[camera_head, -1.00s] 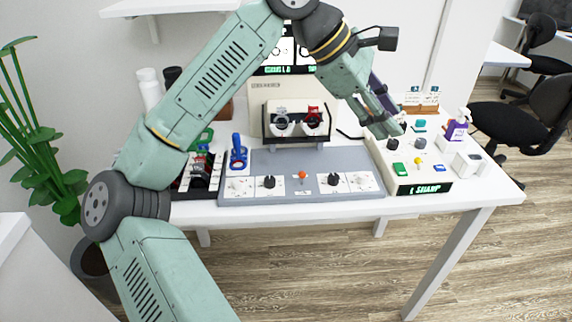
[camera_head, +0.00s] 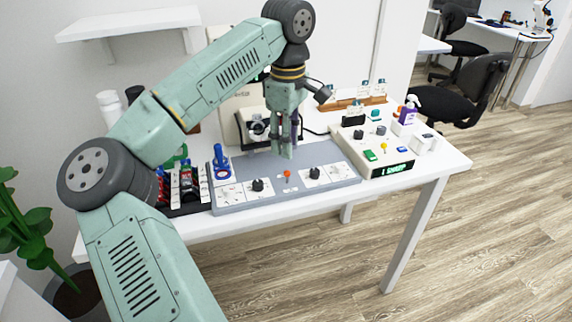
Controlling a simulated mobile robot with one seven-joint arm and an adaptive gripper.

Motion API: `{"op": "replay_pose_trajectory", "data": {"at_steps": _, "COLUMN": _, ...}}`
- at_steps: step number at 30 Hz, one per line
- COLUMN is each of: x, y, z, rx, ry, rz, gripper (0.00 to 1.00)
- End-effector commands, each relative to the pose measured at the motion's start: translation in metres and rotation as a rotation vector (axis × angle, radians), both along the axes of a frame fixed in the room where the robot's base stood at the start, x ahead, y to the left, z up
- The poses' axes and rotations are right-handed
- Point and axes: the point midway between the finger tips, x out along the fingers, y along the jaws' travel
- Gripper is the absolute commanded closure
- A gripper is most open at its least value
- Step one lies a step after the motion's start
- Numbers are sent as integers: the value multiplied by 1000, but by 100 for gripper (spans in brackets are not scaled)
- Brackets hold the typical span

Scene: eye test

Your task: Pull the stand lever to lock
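The grey stand base (camera_head: 240,202) lies along the front of the white table. A blue lever (camera_head: 221,160) stands upright at its left end. A small orange-topped lever (camera_head: 287,174) stands in the middle of its front row, between black knobs. I cannot tell for sure which of these is the stand lever. My gripper (camera_head: 284,152) points down above the stand, behind the orange-topped lever and right of the blue lever. It appears apart from both levers. Its fingers look close together, but their gap is unclear. The eye-test device (camera_head: 235,108) behind is partly hidden by my arm.
A cream control box (camera_head: 398,165) with buttons stands at the right, near a purple-and-white bottle (camera_head: 409,108). A wooden rack (camera_head: 374,101) is behind it. A black tray (camera_head: 190,206) with small items lies left of the stand. My arm spans the upper left.

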Motion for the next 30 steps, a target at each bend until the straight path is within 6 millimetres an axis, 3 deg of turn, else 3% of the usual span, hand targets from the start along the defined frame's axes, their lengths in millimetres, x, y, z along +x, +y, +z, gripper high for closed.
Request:
{"op": "replay_pose_trajectory", "data": {"at_steps": 6, "x": -1, "y": 0, "z": -42, "rx": -3, "ry": 3, "rz": 0, "gripper": 66}}
{"op": "replay_pose_trajectory", "data": {"at_steps": 12, "x": 0, "y": 0, "z": -67, "rx": -3, "ry": 0, "rz": 1, "gripper": 66}}
{"op": "replay_pose_trajectory", "data": {"at_steps": 24, "x": 0, "y": -1, "z": -74, "rx": -3, "ry": -1, "rz": 1, "gripper": 67}}
{"op": "replay_pose_trajectory", "data": {"at_steps": 30, "x": 0, "y": -1, "z": -74, "rx": -3, "ry": -1, "rz": 1, "gripper": 80}}
